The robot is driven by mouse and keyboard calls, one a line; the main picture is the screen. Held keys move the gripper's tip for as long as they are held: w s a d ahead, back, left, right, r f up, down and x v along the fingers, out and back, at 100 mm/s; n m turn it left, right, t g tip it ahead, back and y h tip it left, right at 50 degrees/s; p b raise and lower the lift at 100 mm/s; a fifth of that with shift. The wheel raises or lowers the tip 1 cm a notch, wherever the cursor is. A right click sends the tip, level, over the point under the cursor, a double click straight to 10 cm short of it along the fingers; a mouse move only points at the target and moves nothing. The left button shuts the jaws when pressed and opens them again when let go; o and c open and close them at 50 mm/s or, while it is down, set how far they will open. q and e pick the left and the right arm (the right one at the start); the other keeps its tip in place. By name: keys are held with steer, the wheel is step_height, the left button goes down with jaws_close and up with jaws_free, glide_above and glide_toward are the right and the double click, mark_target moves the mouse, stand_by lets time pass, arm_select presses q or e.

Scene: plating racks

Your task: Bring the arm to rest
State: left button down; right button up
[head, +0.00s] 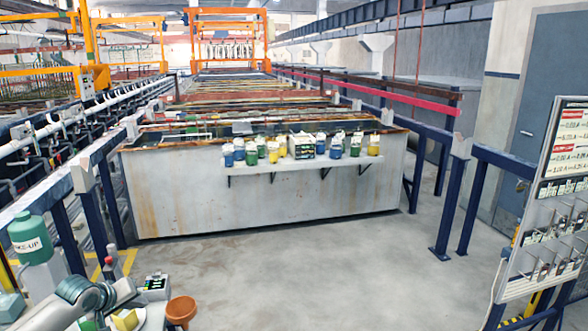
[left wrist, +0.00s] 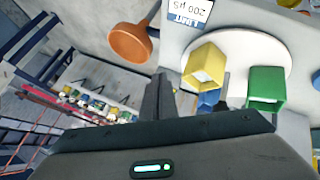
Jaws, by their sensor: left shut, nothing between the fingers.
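My left arm comes in at the bottom left of the head view. My left gripper (head: 106,296) is small there and partly hidden by the arm. In the left wrist view the two dark fingers of my left gripper (left wrist: 160,92) are together with nothing between them. Just beyond the fingers, as seen there, are a yellow cup (left wrist: 204,66), a green cup (left wrist: 267,85) and a partly hidden blue cup (left wrist: 208,101) on a round white plate (left wrist: 240,45). Whether the fingers touch any of them I cannot tell. My right gripper is not in view.
An orange-brown bowl (head: 181,308) and a small meter (head: 155,284) stand near my left gripper. A green make-up jug (head: 30,236) is at the left. Ahead is a tank (head: 270,200) with a shelf of several small jars. The floor (head: 330,270) between is clear.

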arm_select(q)
steer(key=s+d+f+m+g+h, duration=0.1)
steer(key=s+d+f+m, duration=0.2)
steer(key=s+d+f, duration=0.65)
steer(key=s+d+f+m+g, duration=0.2)
steer(key=s+d+f+m, duration=0.3)
steer(key=s+d, duration=0.7)
steer(key=s+g+y, duration=0.2)
steer(key=s, duration=2.6)
step_height(320, 180, down, 33)
steer(key=s+g+b, duration=0.1)
steer(key=s+b, duration=0.1)
steer(key=b, duration=0.2)
steer(key=s+a+f+g+b, duration=0.1)
steer(key=s+a+f+b, duration=0.2)
steer(key=s+f, duration=1.4)
step_height(320, 180, down, 3)
steer(key=shift+s+a+f+m, duration=0.15)
steer(key=shift+a+m, duration=0.1)
steer(key=shift+m, duration=0.15)
